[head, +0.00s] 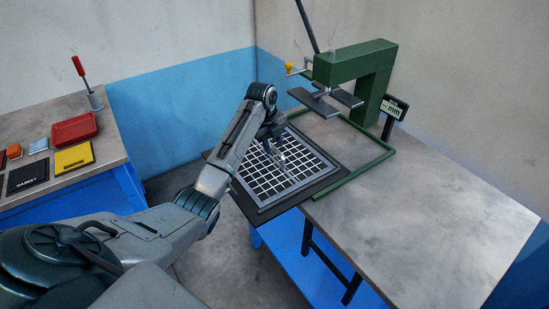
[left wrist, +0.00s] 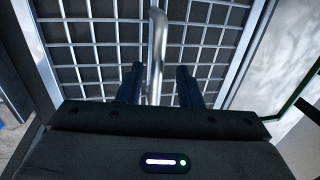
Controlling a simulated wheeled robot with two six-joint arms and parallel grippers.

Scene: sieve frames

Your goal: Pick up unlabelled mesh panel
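A mesh panel (head: 262,182), a pale grid in a grey metal frame, lies flat on a dark base at the left end of the grey table. No label shows on its visible part. My left gripper (head: 279,148) is over the panel, pointing down. In the left wrist view, the gripper's two fingers (left wrist: 160,70) stand apart on either side of the panel's metal bar handle (left wrist: 157,35), with a gap on each side. The grid (left wrist: 95,38) shows behind them. My left forearm hides part of the panel in the head view. My right gripper is not in view.
A green press (head: 372,65) stands behind the panel, with a green rail (head: 358,178) and a small display (head: 394,108). The table's right part (head: 430,215) is clear. A side bench holds a red tray (head: 73,129), a yellow box (head: 74,158) and a black box (head: 28,175).

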